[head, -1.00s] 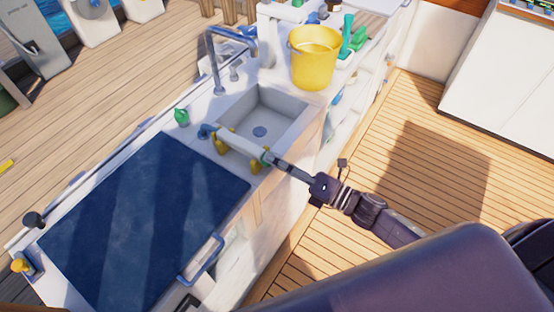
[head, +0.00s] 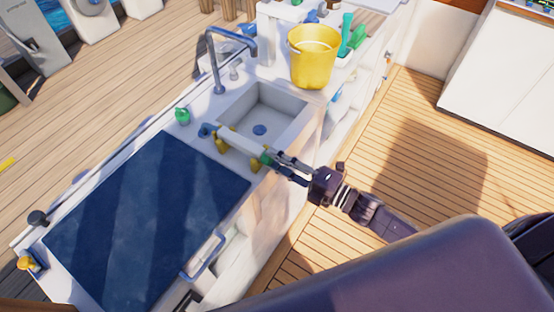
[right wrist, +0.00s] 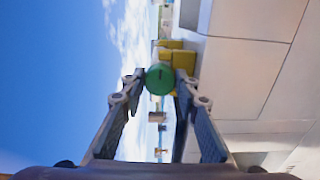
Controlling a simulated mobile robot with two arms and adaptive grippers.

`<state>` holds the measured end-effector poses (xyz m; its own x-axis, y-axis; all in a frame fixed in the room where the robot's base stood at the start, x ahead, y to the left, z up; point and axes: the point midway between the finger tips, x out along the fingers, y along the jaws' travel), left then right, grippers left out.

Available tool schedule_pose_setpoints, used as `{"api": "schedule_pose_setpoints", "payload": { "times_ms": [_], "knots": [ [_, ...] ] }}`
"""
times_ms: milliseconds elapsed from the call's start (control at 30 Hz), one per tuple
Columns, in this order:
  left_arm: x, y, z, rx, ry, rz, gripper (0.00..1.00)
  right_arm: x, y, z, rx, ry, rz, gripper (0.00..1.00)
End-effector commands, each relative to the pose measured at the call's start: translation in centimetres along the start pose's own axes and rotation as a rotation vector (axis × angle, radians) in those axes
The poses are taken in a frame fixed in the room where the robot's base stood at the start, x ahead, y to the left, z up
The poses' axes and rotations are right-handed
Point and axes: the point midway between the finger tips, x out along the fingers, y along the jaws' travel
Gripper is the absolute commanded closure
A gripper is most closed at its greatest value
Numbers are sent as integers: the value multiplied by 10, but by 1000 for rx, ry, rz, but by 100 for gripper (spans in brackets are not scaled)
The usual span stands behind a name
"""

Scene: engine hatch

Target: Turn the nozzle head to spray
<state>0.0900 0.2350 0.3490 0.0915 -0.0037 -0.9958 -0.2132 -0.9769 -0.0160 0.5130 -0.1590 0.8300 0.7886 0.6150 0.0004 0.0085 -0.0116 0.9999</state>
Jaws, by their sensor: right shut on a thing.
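The nozzle is a white tube (head: 240,142) with a blue end at its left, held on yellow supports (head: 257,166) at the counter edge between the sink and a dark blue panel. Its green head (head: 265,158) is at the right end. In the right wrist view the round green head (right wrist: 159,78) faces me, with the yellow supports (right wrist: 178,55) behind it. My right gripper (head: 269,160) comes in from the right and is shut on the green head, one finger on each side. The head's markings are too small to read. My left gripper is not in view.
The sink (head: 262,112) with its tap (head: 215,65) lies behind the nozzle. A yellow bucket (head: 312,62) stands farther back right. A small green bottle (head: 182,116) stands left of the nozzle. The dark blue panel (head: 145,220) fills the counter's near part. The deck at right is clear.

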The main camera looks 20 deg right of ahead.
Motion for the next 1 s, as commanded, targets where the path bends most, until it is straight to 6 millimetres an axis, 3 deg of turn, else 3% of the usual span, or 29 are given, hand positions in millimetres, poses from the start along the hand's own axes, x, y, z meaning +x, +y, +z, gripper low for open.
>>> {"api": "schedule_pose_setpoints", "payload": {
  "times_ms": [333,367,500,833,1000],
  "knots": [
    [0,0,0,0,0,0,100,0,-1,0,2,0,-2,95],
    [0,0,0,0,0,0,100,0,-1,0,2,0,-2,68],
    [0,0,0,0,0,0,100,0,-1,0,1,0,-2,54],
    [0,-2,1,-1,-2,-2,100,-3,-1,0,1,0,-2,54],
    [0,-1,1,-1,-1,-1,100,-22,-2,0,2,-1,-4,54]
  ]
}}
